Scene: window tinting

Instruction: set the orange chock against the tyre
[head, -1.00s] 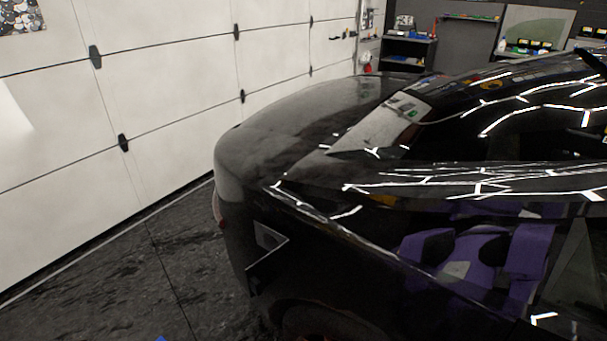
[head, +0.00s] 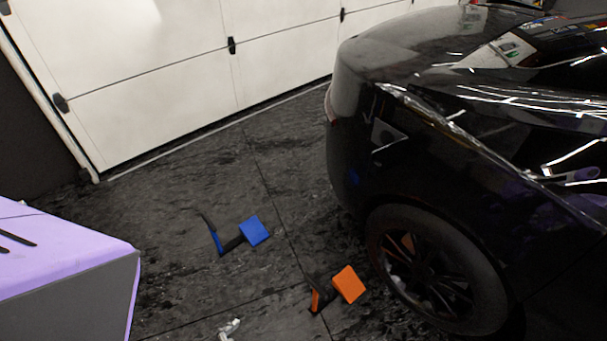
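The orange chock (head: 349,284) lies on the dark floor just left of the black car's wheel. It shows a flat orange plate with a dark arm and a second, smaller orange part to its left. The tyre (head: 470,312) is black, with a dark spoked rim, under the car's near corner. A narrow strip of floor shows between the orange plate and the tyre. Neither of my grippers shows in the head view.
A similar blue chock (head: 254,231) lies on the floor further back and left. A small whitish item (head: 229,328) is at the bottom edge, too small to identify. A lavender-topped block (head: 65,255) stands at left. The white garage door (head: 170,80) is behind.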

